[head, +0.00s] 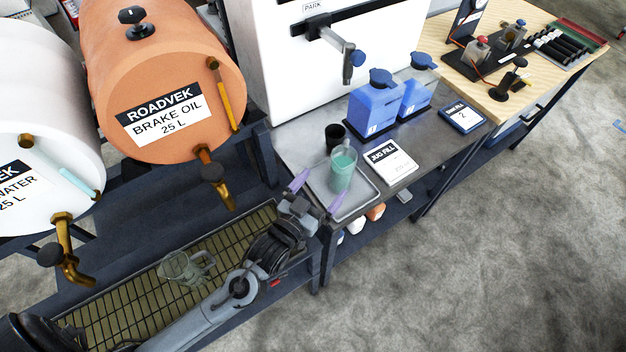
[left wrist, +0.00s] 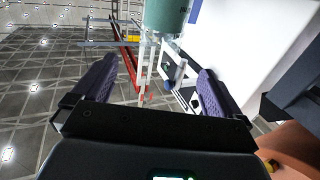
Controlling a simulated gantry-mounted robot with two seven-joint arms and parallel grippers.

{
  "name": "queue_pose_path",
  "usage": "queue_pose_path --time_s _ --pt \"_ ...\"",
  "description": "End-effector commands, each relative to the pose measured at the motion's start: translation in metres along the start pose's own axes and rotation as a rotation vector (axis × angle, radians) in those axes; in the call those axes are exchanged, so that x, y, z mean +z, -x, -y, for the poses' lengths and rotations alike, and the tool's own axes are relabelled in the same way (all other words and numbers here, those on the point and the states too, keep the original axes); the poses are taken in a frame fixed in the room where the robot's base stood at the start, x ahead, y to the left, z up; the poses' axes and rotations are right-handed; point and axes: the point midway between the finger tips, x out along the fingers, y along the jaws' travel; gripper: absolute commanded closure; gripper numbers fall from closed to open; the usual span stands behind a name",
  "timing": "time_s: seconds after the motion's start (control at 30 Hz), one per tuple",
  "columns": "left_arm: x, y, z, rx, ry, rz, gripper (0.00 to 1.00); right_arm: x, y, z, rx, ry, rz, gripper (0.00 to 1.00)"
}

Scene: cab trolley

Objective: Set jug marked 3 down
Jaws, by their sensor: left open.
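A clear jug with teal liquid (head: 343,168) stands upright on a shallow grey tray (head: 356,203) on the metal bench; I cannot read a number on it. My left gripper (head: 318,192) is open and empty, its purple fingers spread just in front of this jug, apart from it. In the left wrist view the teal jug (left wrist: 166,14) shows at the top edge, beyond the open fingers. A second clear jug (head: 182,268), empty-looking, is on the wire grate (head: 115,305); no number is readable. My right gripper is not in view.
A dark cup (head: 335,137) stands behind the teal jug, and a "JUG FILL" card (head: 391,160) lies to its right. Blue containers (head: 375,106) stand behind. The orange brake oil drum (head: 165,80) and its tap (head: 213,173) are left of the gripper.

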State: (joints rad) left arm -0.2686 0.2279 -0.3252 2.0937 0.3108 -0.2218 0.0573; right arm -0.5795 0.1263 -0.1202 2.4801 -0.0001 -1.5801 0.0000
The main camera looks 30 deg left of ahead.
Motion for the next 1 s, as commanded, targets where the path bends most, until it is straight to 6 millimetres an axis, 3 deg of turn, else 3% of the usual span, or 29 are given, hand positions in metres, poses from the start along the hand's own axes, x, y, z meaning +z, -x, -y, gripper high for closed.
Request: queue_pose_path --time_s 0.17,0.37,0.5,0.67,0.8,1.0 --pt "0.005 0.009 0.000 0.001 0.003 0.038 0.00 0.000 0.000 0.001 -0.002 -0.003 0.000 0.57" --pt "0.038 0.034 0.000 0.014 0.009 0.289 0.00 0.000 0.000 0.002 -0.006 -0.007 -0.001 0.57" --pt "0.071 0.076 0.000 0.032 -0.003 0.571 0.00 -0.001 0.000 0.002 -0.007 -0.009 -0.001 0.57" --pt "0.096 0.136 0.005 0.050 -0.033 0.882 0.00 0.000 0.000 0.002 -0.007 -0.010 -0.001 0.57" --pt "0.106 0.183 0.010 0.057 -0.061 1.089 0.00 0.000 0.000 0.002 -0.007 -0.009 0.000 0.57" --pt "0.108 0.219 0.016 0.061 -0.086 1.239 0.00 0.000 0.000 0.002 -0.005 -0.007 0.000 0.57"
